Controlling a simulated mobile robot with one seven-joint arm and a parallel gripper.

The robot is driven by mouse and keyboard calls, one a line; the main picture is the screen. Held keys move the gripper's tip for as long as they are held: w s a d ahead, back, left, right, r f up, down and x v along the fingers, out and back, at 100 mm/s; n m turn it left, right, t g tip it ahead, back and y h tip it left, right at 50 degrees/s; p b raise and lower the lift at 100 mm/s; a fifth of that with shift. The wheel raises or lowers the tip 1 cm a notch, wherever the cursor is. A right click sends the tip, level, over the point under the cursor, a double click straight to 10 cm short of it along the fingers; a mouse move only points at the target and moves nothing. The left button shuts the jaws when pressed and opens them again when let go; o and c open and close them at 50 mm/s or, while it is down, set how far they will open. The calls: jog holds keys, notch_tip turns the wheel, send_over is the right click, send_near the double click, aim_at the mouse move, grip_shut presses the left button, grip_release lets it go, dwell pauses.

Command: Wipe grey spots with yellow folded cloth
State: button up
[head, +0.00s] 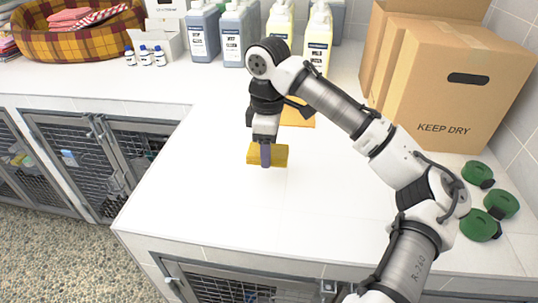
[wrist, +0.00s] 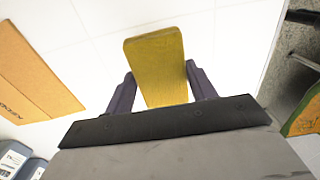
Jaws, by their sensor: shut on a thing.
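The yellow folded cloth (head: 281,155) is a flat, block-like pad above or on the white counter (head: 200,200) in the head view. My gripper (head: 266,160) points down and is shut on the cloth. In the wrist view the cloth (wrist: 155,60) stands out between the two dark fingers of my gripper (wrist: 159,76). I cannot tell whether the cloth touches the counter. I make out no grey spots on the visible counter; my arm and gripper hide part of it.
Blue-grey bottles (head: 203,35) and cream bottles (head: 318,40) stand at the back. A flat orange thing (head: 303,118) lies behind my gripper. Cardboard boxes (head: 455,90) and green rolls (head: 480,226) are at right. A plaid basket (head: 75,45) is back left. The front counter is clear.

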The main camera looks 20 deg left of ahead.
jog(key=shift+r, duration=0.75)
